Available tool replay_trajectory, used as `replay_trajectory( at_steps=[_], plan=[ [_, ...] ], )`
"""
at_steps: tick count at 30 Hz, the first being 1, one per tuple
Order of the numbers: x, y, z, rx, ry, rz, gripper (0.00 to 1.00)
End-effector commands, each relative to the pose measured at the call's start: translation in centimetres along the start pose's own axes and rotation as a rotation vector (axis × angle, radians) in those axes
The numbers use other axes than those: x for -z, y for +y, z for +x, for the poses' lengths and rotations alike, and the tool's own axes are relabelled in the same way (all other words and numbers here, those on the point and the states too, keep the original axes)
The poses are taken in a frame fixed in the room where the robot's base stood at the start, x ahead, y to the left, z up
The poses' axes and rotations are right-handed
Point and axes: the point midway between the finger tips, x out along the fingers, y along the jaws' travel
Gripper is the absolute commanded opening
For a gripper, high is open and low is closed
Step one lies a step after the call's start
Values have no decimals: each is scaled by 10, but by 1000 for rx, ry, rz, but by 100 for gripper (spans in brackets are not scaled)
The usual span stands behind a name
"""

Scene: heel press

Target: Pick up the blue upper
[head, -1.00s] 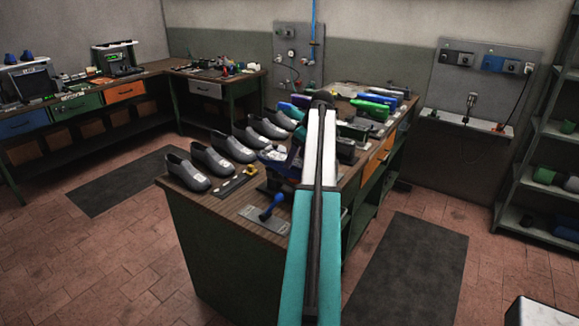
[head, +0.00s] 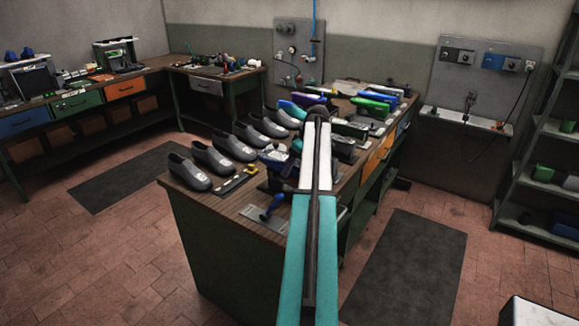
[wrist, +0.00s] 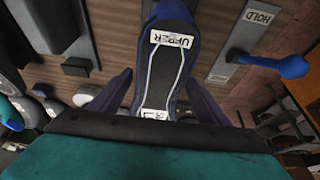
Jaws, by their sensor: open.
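The blue upper (wrist: 170,62), dark blue with a white-outlined sole and a label reading UPPER, lies in the middle of the wrist view. In the head view, dark blue parts show just left of my arm, but I cannot tell which of them is the upper. My gripper (wrist: 158,78) is open, with one dark finger on each side of the upper's near part. I cannot tell whether the fingers touch it. In the head view my own arm hides the gripper.
A blue-handled tool (head: 272,207) lies on a grey plate near the bench's front; a HOLD label (wrist: 260,17) shows in the wrist view. Several grey shoes (head: 212,158) line the bench's left edge. Coloured items (head: 370,107) stand at the back. Floor on both sides looks clear.

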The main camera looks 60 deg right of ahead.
Motion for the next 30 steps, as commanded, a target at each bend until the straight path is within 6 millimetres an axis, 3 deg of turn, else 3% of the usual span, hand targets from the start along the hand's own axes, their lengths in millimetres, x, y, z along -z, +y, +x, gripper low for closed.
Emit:
replay_trajectory(
  at_steps=[7, 16, 30],
  plan=[
    [0, 0, 0, 0, 0, 0, 70],
    [0, 0, -1, 0, 1, 0, 21],
    [4, 0, -8, -1, 2, -1, 21]
  ],
)
